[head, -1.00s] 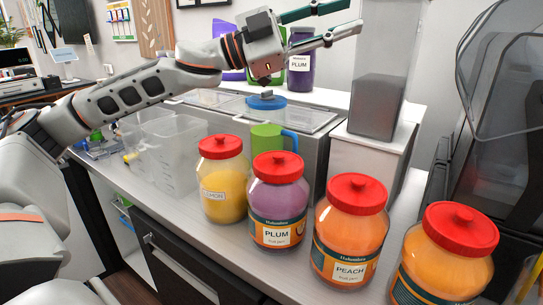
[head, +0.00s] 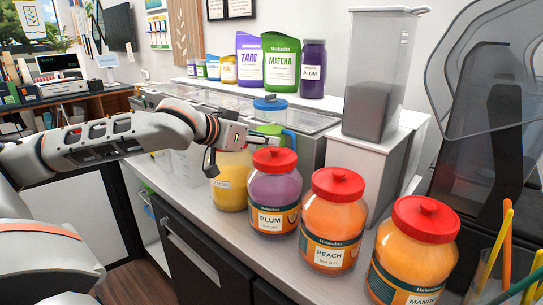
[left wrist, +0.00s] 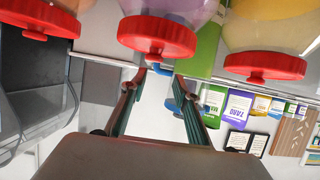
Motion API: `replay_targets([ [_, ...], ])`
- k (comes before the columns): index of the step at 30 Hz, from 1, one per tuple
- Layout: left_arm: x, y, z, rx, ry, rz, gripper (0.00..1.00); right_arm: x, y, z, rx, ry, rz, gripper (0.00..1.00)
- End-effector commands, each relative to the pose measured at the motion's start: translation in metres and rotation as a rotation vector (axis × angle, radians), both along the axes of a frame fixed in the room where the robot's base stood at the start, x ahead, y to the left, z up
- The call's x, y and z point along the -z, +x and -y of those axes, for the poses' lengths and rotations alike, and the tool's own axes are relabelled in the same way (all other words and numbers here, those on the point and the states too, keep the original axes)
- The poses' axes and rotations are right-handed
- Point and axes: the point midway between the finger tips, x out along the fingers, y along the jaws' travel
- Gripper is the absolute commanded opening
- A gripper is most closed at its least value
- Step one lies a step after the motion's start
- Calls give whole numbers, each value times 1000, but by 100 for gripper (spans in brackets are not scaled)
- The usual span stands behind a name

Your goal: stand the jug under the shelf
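The green jug (head: 270,129) stands on the counter behind the plum jar, mostly hidden by the jars and my gripper. A blue handle-like part shows at its right. In the left wrist view, which is upside down, a green surface that looks like the jug (left wrist: 203,48) lies beside the fingers. My left gripper (left wrist: 162,78) is open and nothing shows held between its fingers. The white shelf (head: 222,86) at the back carries bags and jars. My right gripper is out of view.
Red-lidded jars, yellow (head: 230,190), plum (head: 274,196), peach (head: 333,222) and mango (head: 412,255), line the front. A tall clear dispenser (head: 378,80) stands on a white stand. Straws stand at lower right.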

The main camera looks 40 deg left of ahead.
Motion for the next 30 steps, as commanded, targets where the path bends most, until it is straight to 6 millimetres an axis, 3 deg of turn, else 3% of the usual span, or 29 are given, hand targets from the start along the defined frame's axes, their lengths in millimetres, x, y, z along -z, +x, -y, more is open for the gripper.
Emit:
replay_targets([
  [10,19,47,5,0,-1,-3,30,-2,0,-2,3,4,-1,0],
  [19,28,68,8,0,-1,-2,30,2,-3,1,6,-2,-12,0],
  [30,44,108,15,-2,0,-1,30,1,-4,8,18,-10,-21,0],
])
